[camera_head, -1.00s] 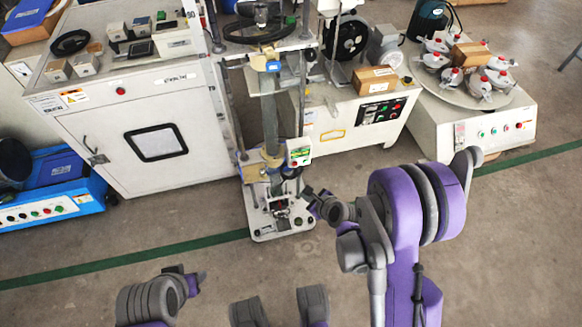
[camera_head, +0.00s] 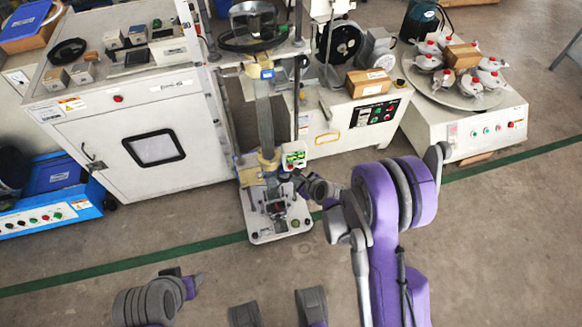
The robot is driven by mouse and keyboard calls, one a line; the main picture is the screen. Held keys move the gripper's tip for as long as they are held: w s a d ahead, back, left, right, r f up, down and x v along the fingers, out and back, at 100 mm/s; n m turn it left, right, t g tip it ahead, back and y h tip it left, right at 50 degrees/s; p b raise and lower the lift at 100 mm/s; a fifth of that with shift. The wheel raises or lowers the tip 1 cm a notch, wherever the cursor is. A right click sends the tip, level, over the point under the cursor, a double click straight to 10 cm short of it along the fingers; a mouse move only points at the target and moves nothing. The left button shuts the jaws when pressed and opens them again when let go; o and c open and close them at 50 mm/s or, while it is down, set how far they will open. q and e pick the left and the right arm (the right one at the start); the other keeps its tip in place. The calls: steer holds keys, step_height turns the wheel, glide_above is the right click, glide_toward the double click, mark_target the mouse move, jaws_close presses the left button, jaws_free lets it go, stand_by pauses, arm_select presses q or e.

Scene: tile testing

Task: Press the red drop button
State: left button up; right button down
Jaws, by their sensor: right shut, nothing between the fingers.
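The drop tester (camera_head: 265,110) stands upright in the middle, a tall frame on a pale base plate. A small white control box (camera_head: 293,146) with a green display is mounted on its column.
A white cabinet (camera_head: 110,165) stands to the left of the tester, with a blue unit (camera_head: 60,205) beside it. A machine with a cardboard box (camera_head: 368,83) and a round-table machine (camera_head: 455,95) stand to the right. The floor in front is clear, crossed by a green line.

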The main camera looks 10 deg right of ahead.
steer(key=shift+w, duration=0.85)
steer(key=shift+w, duration=0.1)
stand_by(1.4)
steer(key=shift+w, duration=0.35)
steer(key=shift+w+a+b, duration=0.1)
steer(key=shift+w+b, duration=0.2)
steer(key=shift+w, duration=0.15)
stand_by(0.5)
steer(key=shift+s, duration=0.9)
